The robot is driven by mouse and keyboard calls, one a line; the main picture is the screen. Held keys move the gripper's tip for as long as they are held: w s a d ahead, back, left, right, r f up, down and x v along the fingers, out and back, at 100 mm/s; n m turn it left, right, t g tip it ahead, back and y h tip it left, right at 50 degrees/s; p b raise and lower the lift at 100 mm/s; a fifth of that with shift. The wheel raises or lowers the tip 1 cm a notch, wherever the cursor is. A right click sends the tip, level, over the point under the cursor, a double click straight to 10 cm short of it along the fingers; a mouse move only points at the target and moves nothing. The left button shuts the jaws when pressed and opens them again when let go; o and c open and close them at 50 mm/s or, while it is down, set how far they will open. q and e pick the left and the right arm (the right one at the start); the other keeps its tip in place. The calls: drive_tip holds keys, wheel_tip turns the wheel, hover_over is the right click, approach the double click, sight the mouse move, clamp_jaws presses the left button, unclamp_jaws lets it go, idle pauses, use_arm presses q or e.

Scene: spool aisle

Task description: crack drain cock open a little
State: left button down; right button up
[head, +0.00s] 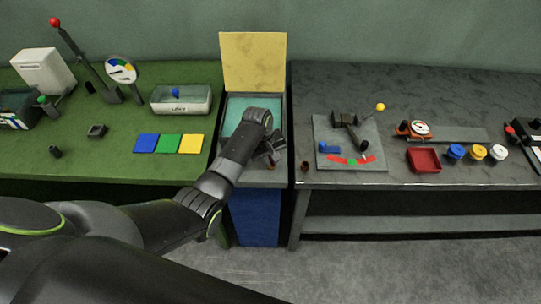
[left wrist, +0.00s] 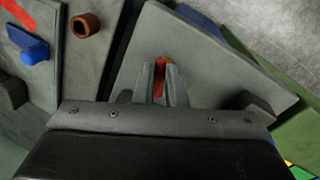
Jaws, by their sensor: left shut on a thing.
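My left gripper (head: 273,150) is over the front ledge of the tank (head: 237,105) between the two benches. In the left wrist view my two fingertips (left wrist: 162,90) are close together and shut on a small red handle (left wrist: 160,77), which I take to be the drain cock. Only a narrow strip of the handle shows between the fingers. A yellowish-green bit lies just beyond it. The cock's body is hidden, so I cannot tell how far it is turned. In the head view the gripper and wrist cover most of it. My right gripper is in neither view.
A raised yellow lid (head: 253,62) stands behind the tank, with a blue front (head: 255,218) below. The green bench (head: 110,165) is left. The grey bench at right holds a plate (head: 325,132) with a lever and a small brown ring (head: 305,166) near its edge.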

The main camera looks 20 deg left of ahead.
use_arm(q)
drive_tip(key=c, duration=1.5)
unclamp_jaws()
drive_tip(key=shift+s+a+r, duration=0.35)
drive_tip(key=shift+a+r, duration=0.1)
drive_tip(key=shift+r, duration=2.4)
drive_tip(key=shift+s+a+r, duration=0.35)
drive_tip(key=shift+a+r, duration=0.15)
drive_tip(key=shift+r, duration=2.4)
drive_tip(key=shift+s+a+r, duration=0.35)
drive_tip(key=shift+a+r, duration=0.1)
drive_tip(key=shift+r, duration=2.4)
drive_tip(key=shift+f, duration=0.1)
